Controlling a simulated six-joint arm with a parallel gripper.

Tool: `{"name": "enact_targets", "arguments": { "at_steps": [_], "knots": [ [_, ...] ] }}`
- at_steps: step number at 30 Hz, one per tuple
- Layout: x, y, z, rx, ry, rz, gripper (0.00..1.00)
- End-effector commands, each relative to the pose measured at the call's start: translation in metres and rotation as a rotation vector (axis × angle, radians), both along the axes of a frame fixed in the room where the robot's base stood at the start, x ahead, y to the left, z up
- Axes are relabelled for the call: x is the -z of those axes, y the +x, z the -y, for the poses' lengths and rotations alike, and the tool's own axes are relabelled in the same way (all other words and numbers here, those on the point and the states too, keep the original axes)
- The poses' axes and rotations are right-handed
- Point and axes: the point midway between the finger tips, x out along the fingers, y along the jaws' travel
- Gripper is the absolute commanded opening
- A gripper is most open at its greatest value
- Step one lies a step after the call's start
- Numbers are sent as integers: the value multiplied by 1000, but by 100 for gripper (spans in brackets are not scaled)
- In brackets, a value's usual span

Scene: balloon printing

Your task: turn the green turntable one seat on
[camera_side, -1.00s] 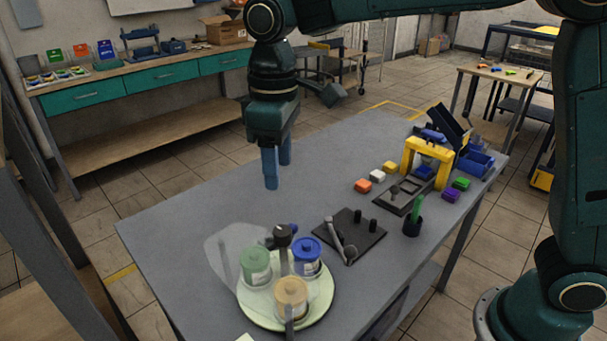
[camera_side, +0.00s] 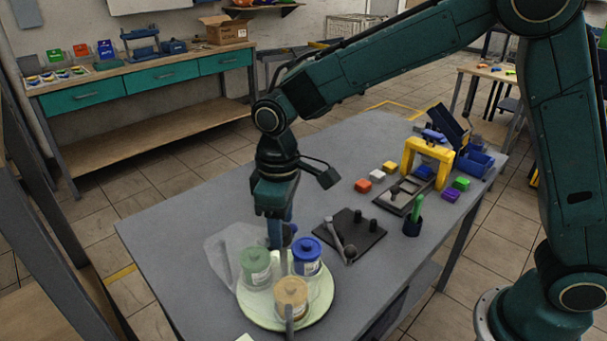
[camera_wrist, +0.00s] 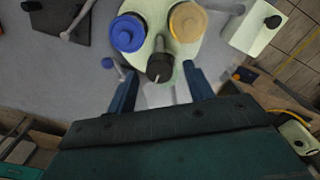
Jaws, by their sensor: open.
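The pale green turntable (camera_side: 322,306) stands at the near end of the table and carries three lidded jars. The green jar (camera_side: 256,266) is at the left, the blue jar (camera_side: 306,256) at the back right, the tan jar (camera_side: 291,296) in front. In the wrist view the turntable (camera_wrist: 158,12) shows at the top with the blue jar (camera_wrist: 127,33) and tan jar (camera_wrist: 188,22). A dark knob (camera_wrist: 159,68) lies between my open fingers (camera_wrist: 157,88), a little ahead of their tips. In the side view my gripper (camera_side: 280,240) is low behind the jars; contact cannot be told.
A dark plate with posts and a grey lever (camera_side: 350,235) lies right of the turntable. The table's left middle is clear.

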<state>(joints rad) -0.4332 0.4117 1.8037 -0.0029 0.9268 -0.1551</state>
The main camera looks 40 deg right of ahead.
Motion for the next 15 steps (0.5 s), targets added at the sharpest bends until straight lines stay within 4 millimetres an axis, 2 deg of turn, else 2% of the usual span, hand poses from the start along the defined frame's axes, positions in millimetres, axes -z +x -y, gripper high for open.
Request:
{"name": "enact_targets", "arguments": {
  "at_steps": [6,14,15],
  "knots": [
    [9,0,0,0,0,0,52],
    [10,0,0,0,0,0,52],
    [10,0,0,0,0,0,44]
  ]
}}
